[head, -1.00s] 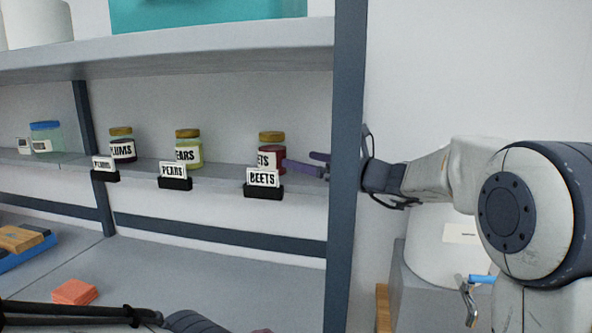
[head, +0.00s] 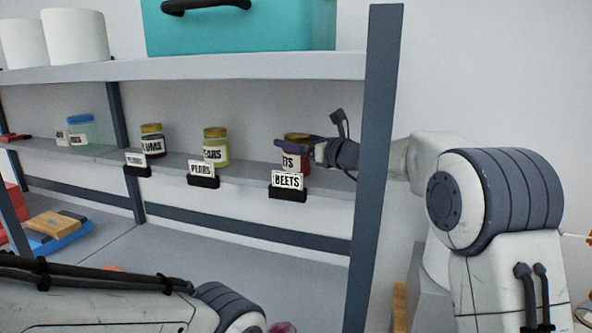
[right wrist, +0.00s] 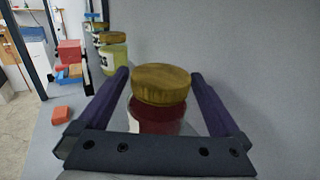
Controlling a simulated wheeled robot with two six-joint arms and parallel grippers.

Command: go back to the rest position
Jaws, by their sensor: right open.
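My right gripper (head: 298,145) reaches past the shelf post to the beets jar (head: 288,162), which has a gold lid and dark red contents and stands on the middle shelf. In the right wrist view the open fingers (right wrist: 160,76) lie on either side of the jar, with its lid (right wrist: 161,84) between them. Gaps show between lid and fingers. The jar stands upright behind its BEETS tag (head: 287,180). Part of my left arm crosses the lower left of the head view; its gripper is out of view.
A dark upright post (head: 375,170) stands right beside my right forearm. A pears jar (head: 216,148) and a plums jar (head: 152,141) stand farther left, behind tags. A teal box (head: 260,27) sits on the upper shelf (head: 200,66). The lower surface (head: 230,255) is mostly clear.

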